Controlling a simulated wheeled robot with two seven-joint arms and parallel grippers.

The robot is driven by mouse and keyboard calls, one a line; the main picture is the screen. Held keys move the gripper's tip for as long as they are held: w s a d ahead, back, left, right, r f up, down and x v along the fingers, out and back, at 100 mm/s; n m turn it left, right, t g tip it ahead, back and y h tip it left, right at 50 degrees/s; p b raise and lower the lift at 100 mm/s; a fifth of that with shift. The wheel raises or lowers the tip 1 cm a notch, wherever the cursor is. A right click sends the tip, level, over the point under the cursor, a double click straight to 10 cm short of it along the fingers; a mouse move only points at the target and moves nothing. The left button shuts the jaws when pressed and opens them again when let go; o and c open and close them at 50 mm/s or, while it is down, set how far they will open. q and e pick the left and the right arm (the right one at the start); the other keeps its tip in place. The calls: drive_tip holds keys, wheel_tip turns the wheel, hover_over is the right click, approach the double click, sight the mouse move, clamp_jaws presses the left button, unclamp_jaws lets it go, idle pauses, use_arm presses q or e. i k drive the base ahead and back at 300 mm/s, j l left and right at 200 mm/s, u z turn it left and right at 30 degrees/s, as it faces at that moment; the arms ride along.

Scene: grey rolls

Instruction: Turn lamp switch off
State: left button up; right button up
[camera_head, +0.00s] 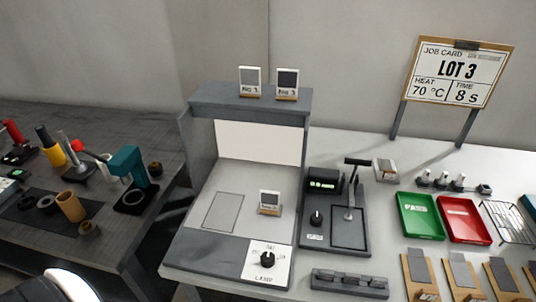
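The lamp switch (267,259) is a black round knob on a white plate marked LAMP. The plate sits at the front right corner of a grey viewing booth (207,266). I cannot read clearly which mark the knob points to. The booth's back panel (257,143) looks bright cream, and its floor is pale. A small grey sample card on a stand (269,202) stands inside, right of an outlined rectangle. Neither gripper shows. A white rounded shape at the bottom left edge seems to be part of me.
Two numbered cards (250,81) stand on the booth's top. Right of it are a press device with a lever (350,200), a green tray (421,216), a red tray (464,220) and a job card sign (458,72). A dark bench (150,135) with tools stands left.

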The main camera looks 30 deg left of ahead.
sight(267, 259)
drive_tip(key=u, duration=0.9)
